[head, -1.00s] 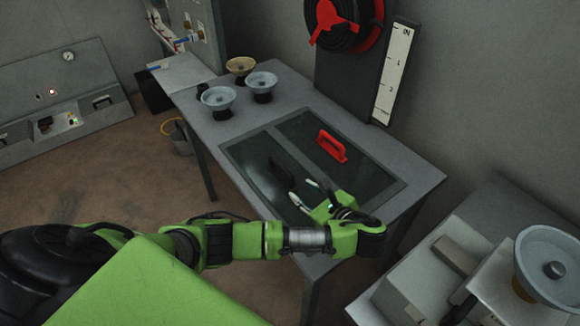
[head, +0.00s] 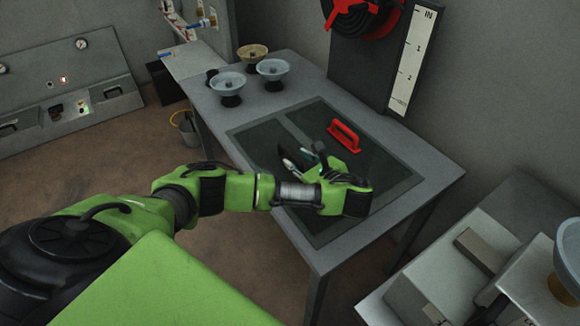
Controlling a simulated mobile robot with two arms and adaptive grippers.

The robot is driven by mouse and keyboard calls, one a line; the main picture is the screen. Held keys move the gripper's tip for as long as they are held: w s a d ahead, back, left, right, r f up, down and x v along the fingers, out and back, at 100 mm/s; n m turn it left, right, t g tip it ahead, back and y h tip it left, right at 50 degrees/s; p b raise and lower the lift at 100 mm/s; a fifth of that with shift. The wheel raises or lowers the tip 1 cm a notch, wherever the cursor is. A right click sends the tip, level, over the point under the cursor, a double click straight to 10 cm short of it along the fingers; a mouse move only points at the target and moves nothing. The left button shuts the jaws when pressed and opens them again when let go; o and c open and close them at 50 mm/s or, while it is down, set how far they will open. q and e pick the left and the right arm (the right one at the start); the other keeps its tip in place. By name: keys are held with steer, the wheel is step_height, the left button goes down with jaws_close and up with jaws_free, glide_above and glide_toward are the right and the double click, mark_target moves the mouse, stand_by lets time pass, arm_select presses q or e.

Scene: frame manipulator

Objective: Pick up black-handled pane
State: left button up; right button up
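The black-handled pane (head: 256,146) is a dark glass sheet lying flat in the near left part of the table's frame. Its black handle is now mostly hidden behind my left gripper; only a dark bit shows by the fingers. My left gripper (head: 304,157) is over this pane at the handle, with its fingers apart. I cannot tell whether the handle is between them or whether they touch it. My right gripper is not in view.
A second pane with a red handle (head: 344,137) lies beside it, close to my gripper. Several bowl-like cups on black stands, one of them blue (head: 272,69), stand at the table's (head: 438,178) far left end. A ruled board (head: 412,62) rises behind the table.

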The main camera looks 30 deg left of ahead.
mark_target(292, 154)
arm_select(q)
steer(key=x, duration=0.3)
steer(key=shift+w+a+f, duration=0.25)
steer(key=shift+a+f, duration=0.15)
steer(key=shift+a, duration=0.05)
steer(key=shift+c, duration=1.1)
jaws_close()
steer(key=shift+w+r, duration=0.15)
steer(key=shift+r, duration=0.05)
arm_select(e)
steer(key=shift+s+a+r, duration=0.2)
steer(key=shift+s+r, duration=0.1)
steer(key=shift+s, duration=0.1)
